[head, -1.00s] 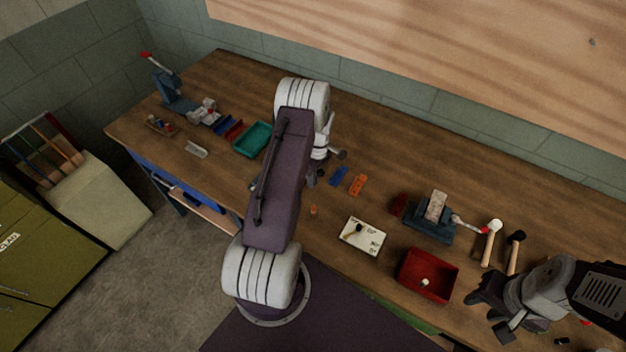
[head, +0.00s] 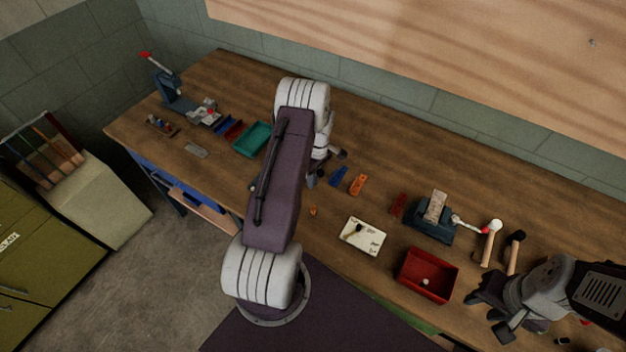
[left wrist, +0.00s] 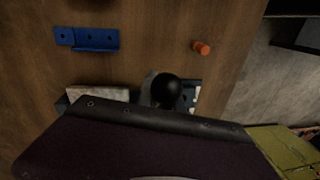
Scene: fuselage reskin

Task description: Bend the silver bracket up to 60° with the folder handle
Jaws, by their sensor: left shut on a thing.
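A blue folder-like fixture (head: 428,229) stands on the bench, right of centre in the head view. A pale plate (head: 435,205) rests on its top; I cannot tell whether it is the silver bracket. A handle with a red end (head: 483,230) reaches right from the fixture. A small grey piece (head: 196,151) lies at the bench's left. My left gripper (head: 328,168) is partly hidden behind my arm, near the bench middle, well left of the fixture. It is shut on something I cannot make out. My right gripper (head: 487,308) is open and empty at the front right.
A cream card (head: 362,236), red bin (head: 428,275) and two mallets (head: 489,243) lie rightward. A black ball (left wrist: 166,90) shows in the left wrist view. The back strip is clear.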

